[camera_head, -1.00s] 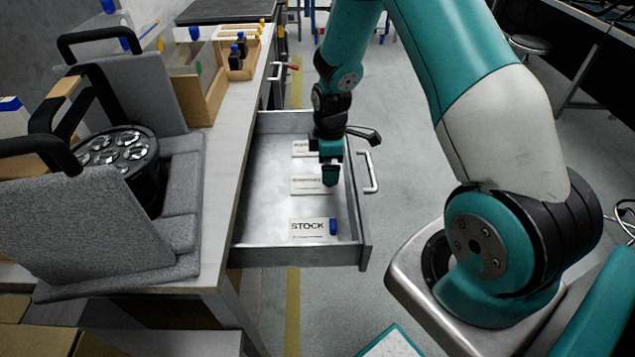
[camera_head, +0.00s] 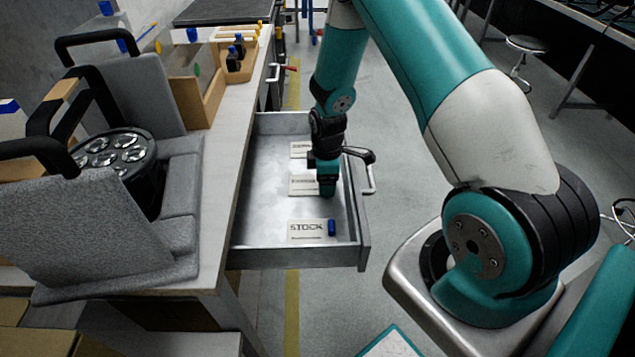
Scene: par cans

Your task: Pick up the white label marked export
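Several white labels lie in the open metal drawer (camera_head: 265,200). The front label (camera_head: 305,231) reads STOCK and has a blue piece (camera_head: 331,227) at its right end. A middle label (camera_head: 302,186) has dark print too small to read. A back label (camera_head: 299,149) is partly covered by my arm, and its print cannot be read either. I cannot tell which one is marked export. My gripper (camera_head: 327,190) points down at the right end of the middle label. Its fingertips are low and close to the label; whether they touch or grip anything cannot be seen.
The drawer's front wall and handle (camera_head: 371,178) stand just right of my gripper. On the bench (camera_head: 232,130) at left are grey foam pieces (camera_head: 90,225), a round lamp (camera_head: 120,155) and wooden trays (camera_head: 207,95).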

